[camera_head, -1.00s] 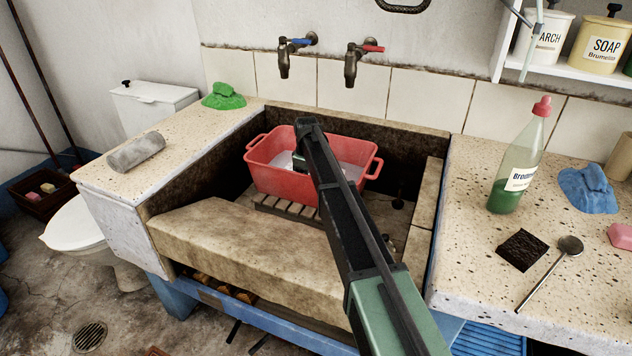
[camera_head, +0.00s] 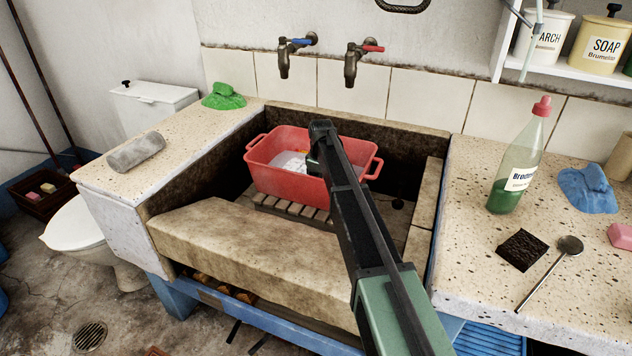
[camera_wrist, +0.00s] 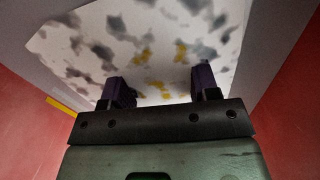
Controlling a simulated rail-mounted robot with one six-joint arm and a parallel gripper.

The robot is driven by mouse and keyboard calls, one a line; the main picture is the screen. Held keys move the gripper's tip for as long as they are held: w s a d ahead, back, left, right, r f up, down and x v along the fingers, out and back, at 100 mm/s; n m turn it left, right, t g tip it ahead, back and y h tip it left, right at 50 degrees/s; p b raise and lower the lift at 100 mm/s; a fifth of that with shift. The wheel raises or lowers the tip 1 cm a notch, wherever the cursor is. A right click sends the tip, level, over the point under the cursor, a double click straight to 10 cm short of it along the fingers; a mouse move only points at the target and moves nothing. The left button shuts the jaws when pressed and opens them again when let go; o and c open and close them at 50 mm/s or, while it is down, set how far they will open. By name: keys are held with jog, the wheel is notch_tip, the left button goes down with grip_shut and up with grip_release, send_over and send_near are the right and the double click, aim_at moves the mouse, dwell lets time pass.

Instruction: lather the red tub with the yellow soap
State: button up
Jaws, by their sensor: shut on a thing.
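The red tub (camera_head: 284,180) stands inside the stone trough. My gripper (camera_head: 320,160) reaches down into the tub and hides part of its inside. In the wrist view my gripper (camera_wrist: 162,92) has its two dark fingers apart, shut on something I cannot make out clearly. A white, sheet-like thing with grey and yellow blotches (camera_wrist: 75,45) fills the view behind and between the fingers. Something white shows in the tub left of my gripper in the head view. A thin yellow strip (camera_wrist: 62,106) shows at the left; I cannot tell whether it is the yellow soap.
Red tub walls stand close on both sides in the wrist view. Taps (camera_head: 350,65) are above the trough. A green-filled bottle (camera_head: 517,165), a dark pad (camera_head: 522,249) and a blue cloth (camera_head: 588,190) are on the right counter. A grey roll (camera_head: 136,152) lies on the left.

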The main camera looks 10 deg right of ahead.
jog(key=w+a, duration=0.1)
jog(key=a, duration=0.1)
jog(key=w+a, duration=0.1)
jog(key=a, duration=0.1)
jog(key=shift+w, duration=0.4)
jog(key=shift+d, duration=0.1)
jog(key=s+d, duration=0.2)
jog(key=d, duration=0.1)
jog(key=s+d, duration=0.1)
jog(key=d, duration=0.1)
jog(key=shift+s, duration=0.3)
notch_tip(320, 180, up, 14)
jog(key=p, duration=1.4)
jog(key=shift+a, duration=0.1)
